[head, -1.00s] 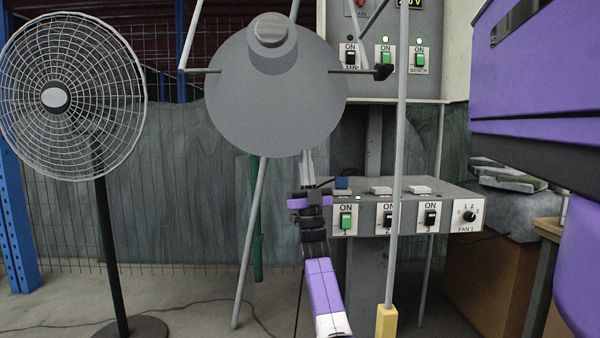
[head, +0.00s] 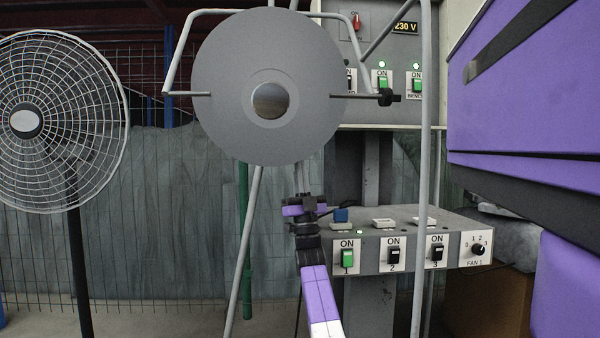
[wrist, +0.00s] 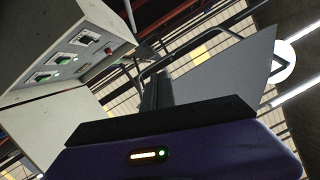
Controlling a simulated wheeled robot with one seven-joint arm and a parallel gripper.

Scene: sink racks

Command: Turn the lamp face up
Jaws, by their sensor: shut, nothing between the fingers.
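The lamp (head: 225,110) is a large grey disc with a round metal cap at its centre. It hangs on a horizontal pivot in a grey tube frame (head: 425,200), with a black knob (head: 388,97) at the right. The disc stands nearly upright, cap side towards the head camera; its other side is hidden there. My gripper (head: 302,178) is at the disc's lower edge, its fingertips partly hidden behind it. In the wrist view, the shut fingers (wrist: 155,88) are beside the grey disc (wrist: 215,80); I cannot tell whether they touch it.
A switch box (head: 365,255) stands just right of my gripper. A wall panel (head: 385,115) with switches is behind the lamp. A fan (head: 60,125) stands at the left, and a purple body (head: 545,95) fills the right side. A mesh fence is behind.

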